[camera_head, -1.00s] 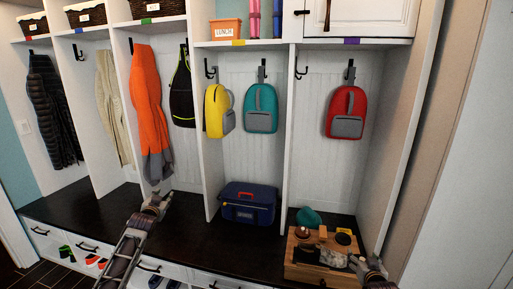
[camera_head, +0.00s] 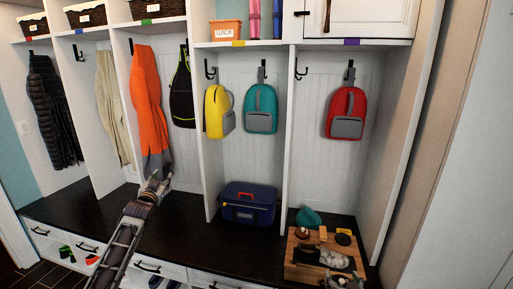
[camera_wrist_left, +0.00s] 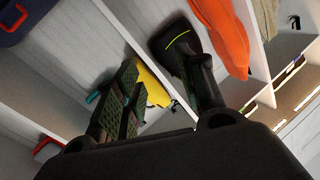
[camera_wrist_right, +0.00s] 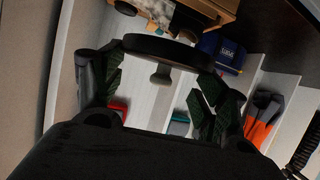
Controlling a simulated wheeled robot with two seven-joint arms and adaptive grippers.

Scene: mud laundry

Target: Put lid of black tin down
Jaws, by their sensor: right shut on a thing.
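My right gripper (camera_wrist_right: 160,88) is shut on a round black lid (camera_wrist_right: 165,49), held edge-on between its fingers, with a small knob on the gripper side. In the head view this gripper (camera_head: 345,279) is at the bottom edge, at the front of a wooden box (camera_head: 292,268); the lid is hard to make out there. A dark round tin (camera_head: 343,240) stands at the back right of the box top; I cannot tell which item is the black tin. My left gripper (camera_head: 156,184) is open and empty before the orange coat; its fingers are apart in the left wrist view (camera_wrist_left: 160,85).
The box top holds a grey-white cloth (camera_head: 334,259) and several small dark and wooden items. A teal item (camera_head: 308,217) lies behind it. A blue lunch bag (camera_head: 248,203) stands left on the dark bench (camera_head: 190,215). The bench between bag and left gripper is clear.

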